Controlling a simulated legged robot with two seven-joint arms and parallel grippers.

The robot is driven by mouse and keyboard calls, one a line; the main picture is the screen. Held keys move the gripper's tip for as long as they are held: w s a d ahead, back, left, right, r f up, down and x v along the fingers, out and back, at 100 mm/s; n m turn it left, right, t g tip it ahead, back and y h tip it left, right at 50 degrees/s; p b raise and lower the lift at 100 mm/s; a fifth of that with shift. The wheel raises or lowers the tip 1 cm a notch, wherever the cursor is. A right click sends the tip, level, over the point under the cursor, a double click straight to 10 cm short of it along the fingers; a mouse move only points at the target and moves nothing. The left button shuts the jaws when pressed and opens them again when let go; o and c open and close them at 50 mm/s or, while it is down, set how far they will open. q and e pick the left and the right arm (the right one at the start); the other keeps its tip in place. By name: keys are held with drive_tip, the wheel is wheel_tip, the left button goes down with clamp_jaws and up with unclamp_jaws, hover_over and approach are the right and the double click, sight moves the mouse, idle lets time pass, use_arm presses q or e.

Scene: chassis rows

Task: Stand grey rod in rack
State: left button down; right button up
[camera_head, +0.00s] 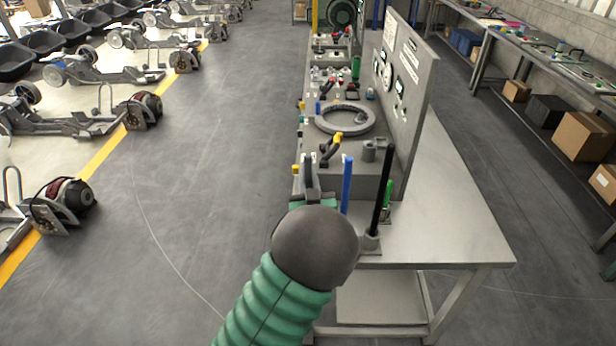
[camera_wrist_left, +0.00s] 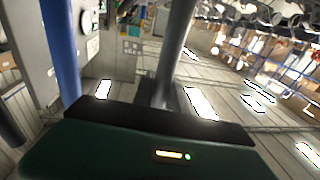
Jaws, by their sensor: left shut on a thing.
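My left gripper (camera_head: 313,190) is over the near end of the bench, mostly hidden behind my own dark wrist ball. In the left wrist view its fingers (camera_wrist_left: 156,92) are shut on the grey rod (camera_wrist_left: 176,45), which slants up between them. In the head view I cannot clearly tell the rod from the fingers. A blue rod (camera_head: 347,180) stands just right of the gripper; it also shows in the left wrist view (camera_wrist_left: 62,50). A black rod (camera_head: 383,190) stands in a grey base (camera_head: 369,243), which may be part of the rack. The rest is hidden by my arm. My right gripper is not seen.
An upright grey panel (camera_head: 408,85) with dials runs along the bench (camera_head: 450,235). A grey ring (camera_head: 345,118), a yellow-and-black handle (camera_head: 331,147), a green rod (camera_head: 388,192) and small parts crowd the surface. The right bench end is bare. Open floor (camera_head: 215,150) lies left.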

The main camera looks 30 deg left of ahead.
use_arm(q)
drive_tip(key=shift+f+b, duration=0.3)
drive_tip(key=shift+f, duration=0.35)
drive_tip(key=shift+d+f+b, duration=0.1)
drive_tip(key=shift+f+b, duration=1.3)
drive_tip(key=shift+f, duration=0.15)
drive_tip(key=c, duration=1.3)
unclamp_jaws()
drive_tip(key=shift+o, duration=0.2)
drive_tip(key=shift+d, duration=0.1)
